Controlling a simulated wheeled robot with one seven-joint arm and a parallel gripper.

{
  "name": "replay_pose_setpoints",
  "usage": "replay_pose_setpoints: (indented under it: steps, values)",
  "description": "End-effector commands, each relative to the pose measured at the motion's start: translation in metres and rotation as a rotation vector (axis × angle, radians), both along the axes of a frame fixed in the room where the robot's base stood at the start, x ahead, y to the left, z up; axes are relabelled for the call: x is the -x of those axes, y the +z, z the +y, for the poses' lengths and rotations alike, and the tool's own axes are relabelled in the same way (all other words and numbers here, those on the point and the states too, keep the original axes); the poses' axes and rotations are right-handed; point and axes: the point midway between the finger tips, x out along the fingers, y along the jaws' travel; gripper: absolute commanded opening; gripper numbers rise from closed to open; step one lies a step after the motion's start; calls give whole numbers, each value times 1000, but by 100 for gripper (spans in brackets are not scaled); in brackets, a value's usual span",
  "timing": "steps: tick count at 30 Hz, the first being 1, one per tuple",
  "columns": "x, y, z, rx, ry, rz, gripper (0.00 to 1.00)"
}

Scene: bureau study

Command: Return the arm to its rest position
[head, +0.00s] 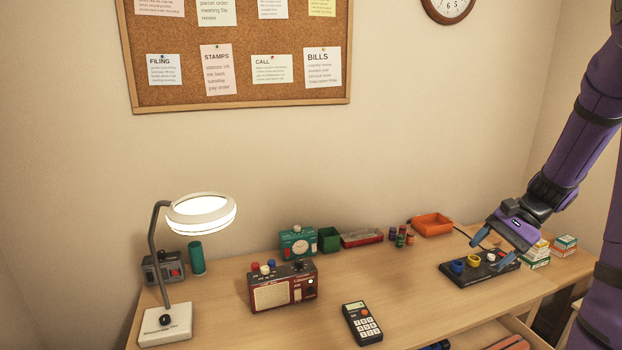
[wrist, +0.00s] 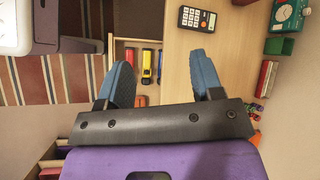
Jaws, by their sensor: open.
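My gripper (head: 499,241) is at the end of my purple arm, above the right part of the desk in the head view. Its two blue fingers are spread apart with nothing between them. The wrist view also shows the open gripper (wrist: 163,78), over the desk edge and an open drawer. In the head view it is above and in front of a dark tray (head: 458,280) with blue, yellow and white round pieces, partly covering it. I cannot tell the exact gap.
A lit lamp (head: 165,325), a red radio (head: 283,291) and a calculator (head: 362,323) stand left of my gripper. An orange tray (head: 432,223) is behind, and small boxes (head: 537,255) are at right. The open drawer (wrist: 125,60) holds several coloured items.

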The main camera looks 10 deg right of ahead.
Motion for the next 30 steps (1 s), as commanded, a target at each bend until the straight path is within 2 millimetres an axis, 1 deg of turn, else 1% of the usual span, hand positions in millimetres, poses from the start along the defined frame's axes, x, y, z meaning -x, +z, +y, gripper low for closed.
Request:
replay_pose_setpoints:
  steps: [1,6,11,15,20,24,30]
  values:
    - [0,14,15,45,51,-20,60]
    - [7,51,56,182,209,-79,60]
    - [20,81,92,310,349,-149,60]
    - [36,104,121,418,468,-218,60]
    - [58,127,150,540,594,-310,60]
    - [80,144,172,642,698,-401,60]
    - [113,163,195,782,832,-542,60]
